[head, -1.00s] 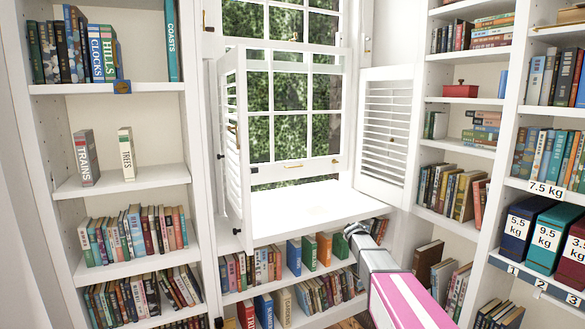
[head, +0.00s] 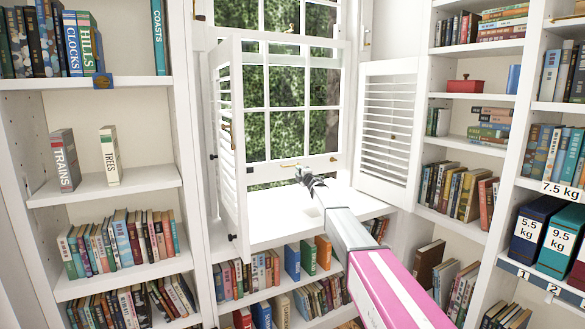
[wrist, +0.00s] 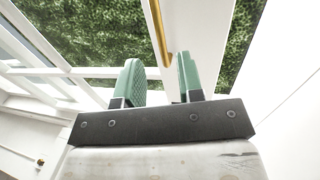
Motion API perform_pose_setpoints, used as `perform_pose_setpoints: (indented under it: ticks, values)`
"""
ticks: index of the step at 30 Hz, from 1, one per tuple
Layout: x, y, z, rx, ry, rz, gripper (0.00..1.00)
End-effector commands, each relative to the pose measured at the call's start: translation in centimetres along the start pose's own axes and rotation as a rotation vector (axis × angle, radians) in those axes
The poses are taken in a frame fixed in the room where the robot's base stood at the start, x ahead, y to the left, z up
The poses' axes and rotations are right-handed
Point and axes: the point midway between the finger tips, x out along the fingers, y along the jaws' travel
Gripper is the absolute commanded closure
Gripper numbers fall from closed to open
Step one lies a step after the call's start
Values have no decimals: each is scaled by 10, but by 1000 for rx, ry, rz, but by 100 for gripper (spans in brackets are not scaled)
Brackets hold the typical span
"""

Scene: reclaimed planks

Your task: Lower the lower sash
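The lower sash (head: 318,167) is a white window frame with panes. In the wrist view, my gripper's green fingers (wrist: 160,80) are apart. The brass handle (wrist: 159,35) lies in line with the gap between them, and its near end is around the level of the fingertips. I cannot tell whether they touch it.
A white sill (head: 270,228) lies under the window. A louvred shutter (head: 231,140) stands folded out on the left and another (head: 388,130) on the right. Bookshelves flank the window, with weight-labelled boxes (head: 530,238) at the right.

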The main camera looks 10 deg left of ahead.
Motion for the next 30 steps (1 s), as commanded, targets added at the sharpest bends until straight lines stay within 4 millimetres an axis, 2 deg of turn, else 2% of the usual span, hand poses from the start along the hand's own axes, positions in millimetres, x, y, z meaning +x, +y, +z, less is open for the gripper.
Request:
perform_pose_setpoints:
  ticks: [1,6,12,23,24,26,30]
  values:
    - [13,-1,1,1,0,0,65]
    - [44,-2,2,1,-1,-1,65]
    - [70,-1,2,2,-1,-1,65]
    - [75,-1,1,2,-2,-1,65]
    - [75,-1,1,2,-2,-1,78]
    - [75,-1,1,2,-2,-1,98]
    - [74,-1,1,2,-2,-1,100]
